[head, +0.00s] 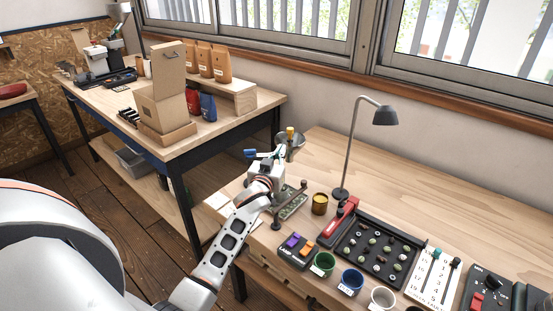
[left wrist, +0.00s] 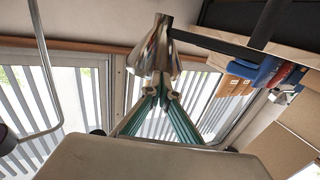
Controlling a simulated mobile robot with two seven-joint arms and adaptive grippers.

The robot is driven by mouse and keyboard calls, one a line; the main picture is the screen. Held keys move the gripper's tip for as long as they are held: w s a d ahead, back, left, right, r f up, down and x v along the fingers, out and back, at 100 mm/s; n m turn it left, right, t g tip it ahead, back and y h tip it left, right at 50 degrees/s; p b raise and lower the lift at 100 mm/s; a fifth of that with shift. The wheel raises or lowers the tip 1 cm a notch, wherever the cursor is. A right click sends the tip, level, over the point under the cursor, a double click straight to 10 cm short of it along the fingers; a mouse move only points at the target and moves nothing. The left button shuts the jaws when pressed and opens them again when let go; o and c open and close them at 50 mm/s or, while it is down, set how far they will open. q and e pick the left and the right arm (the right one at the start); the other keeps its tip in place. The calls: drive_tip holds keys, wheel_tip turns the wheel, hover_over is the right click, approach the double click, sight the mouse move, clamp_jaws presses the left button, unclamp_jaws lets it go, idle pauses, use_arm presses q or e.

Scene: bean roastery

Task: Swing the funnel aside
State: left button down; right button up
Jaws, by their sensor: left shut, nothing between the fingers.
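The funnel (head: 295,141) is a shiny metal cone beside a yellow-topped part at the back left of the near bench. In the left wrist view the funnel (left wrist: 157,48) appears just beyond my fingertips, its wide end towards them. My left gripper (head: 279,152) is at the funnel, fingers shut and empty. In the left wrist view the left gripper (left wrist: 165,92) shows its teal fingers meeting close to the cone's rim; I cannot tell whether they touch it. The funnel's mount is partly hidden by the gripper. My right gripper is not in view.
A desk lamp (head: 385,115), a brass cup (head: 320,204) and a black tray of beans (head: 372,247) stand right of my arm. Coloured cups and control panels line the front edge. The bench's back right is clear. Another table (head: 215,125) holds boxes and bags.

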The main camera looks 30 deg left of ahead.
sight(284, 133)
use_arm(q)
drive_tip(key=shift+n+y, duration=0.5)
drive_tip(key=shift+y, duration=0.3)
drive_tip(key=b+x, duration=0.1)
drive_tip(key=x, duration=0.5)
drive_tip(key=shift+w+d+f, duration=0.1)
drive_tip(key=shift+w+a+b, duration=0.35)
drive_tip(key=shift+w+a, duration=0.8)
drive_tip(key=shift+w, duration=0.1)
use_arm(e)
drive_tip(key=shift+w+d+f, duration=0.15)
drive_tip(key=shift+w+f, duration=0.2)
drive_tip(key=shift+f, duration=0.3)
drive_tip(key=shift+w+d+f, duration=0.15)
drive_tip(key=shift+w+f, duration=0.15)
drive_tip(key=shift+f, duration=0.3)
